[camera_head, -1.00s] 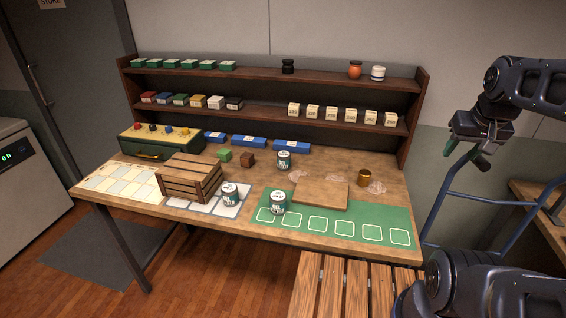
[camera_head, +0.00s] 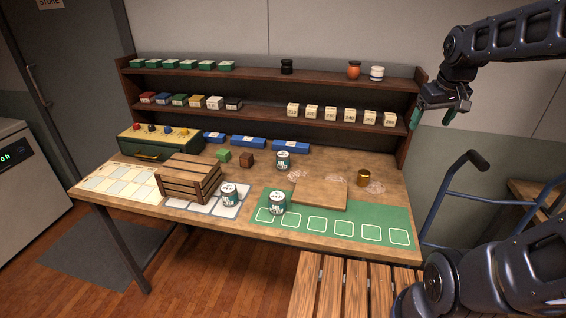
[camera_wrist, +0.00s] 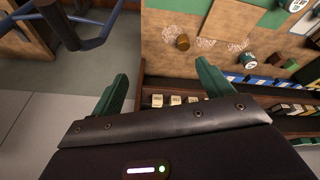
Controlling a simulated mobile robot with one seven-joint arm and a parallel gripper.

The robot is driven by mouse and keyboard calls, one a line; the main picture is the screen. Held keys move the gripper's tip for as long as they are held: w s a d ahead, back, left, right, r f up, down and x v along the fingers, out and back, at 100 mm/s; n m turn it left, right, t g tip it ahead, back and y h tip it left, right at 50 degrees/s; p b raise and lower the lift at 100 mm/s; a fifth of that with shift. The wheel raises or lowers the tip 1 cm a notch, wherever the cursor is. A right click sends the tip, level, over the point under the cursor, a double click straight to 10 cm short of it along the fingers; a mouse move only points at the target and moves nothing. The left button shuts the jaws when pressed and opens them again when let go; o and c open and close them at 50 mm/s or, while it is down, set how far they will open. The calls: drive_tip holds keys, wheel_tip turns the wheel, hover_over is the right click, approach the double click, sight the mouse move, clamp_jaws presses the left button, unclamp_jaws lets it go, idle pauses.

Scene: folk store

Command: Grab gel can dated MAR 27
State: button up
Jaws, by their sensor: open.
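Three similar cans with pale lids and dark green labels stand upright on the workbench. One can (camera_head: 283,160) is at the back middle, one can (camera_head: 277,202) stands on the green mat, and one can (camera_head: 229,194) is beside the wooden crate. Their dates are too small for me to read. My gripper (camera_head: 434,118) is open and empty, raised at the right end of the shelves, well away from all the cans. In the wrist view its green fingers (camera_wrist: 163,72) are spread, with two cans showing at the upper right, one cut off by the edge.
A slatted crate (camera_head: 190,178), a wooden board (camera_head: 320,193) and a gold tin (camera_head: 363,178) stand on the bench. The shelf unit (camera_head: 270,105) with jars and boxes rises behind. A blue hand truck (camera_head: 447,205) stands to the right. A slatted bench (camera_head: 343,285) is in front.

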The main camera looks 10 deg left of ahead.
drive_tip(key=w+a+f+n+g, duration=0.1)
drive_tip(key=w+a+n, duration=0.3)
drive_tip(key=w+a, duration=0.55)
drive_tip(key=n+g, duration=0.3)
drive_tip(key=n, duration=0.8)
hover_over(284, 154)
drive_tip(key=f, duration=2.2)
drive_tip(key=shift+s+a+f, duration=0.1)
drive_tip(key=shift+s+f, duration=0.1)
drive_tip(key=shift+s, duration=0.05)
drive_tip(key=shift+a+f+n, duration=0.2)
drive_tip(key=shift+f+n, duration=0.1)
drive_tip(key=shift+f, duration=0.1)
wheel_tip(284, 154, down, 4)
drive_tip(key=shift+f, duration=0.2)
drive_tip(key=shift+w+d+f, duration=0.1)
drive_tip(key=shift+f, duration=1.4)
drive_tip(key=shift+d+f, duration=0.1)
drive_tip(key=shift+f, duration=1.4)
drive_tip(key=c, duration=1.1)
drive_tip(key=shift+c, duration=0.2)
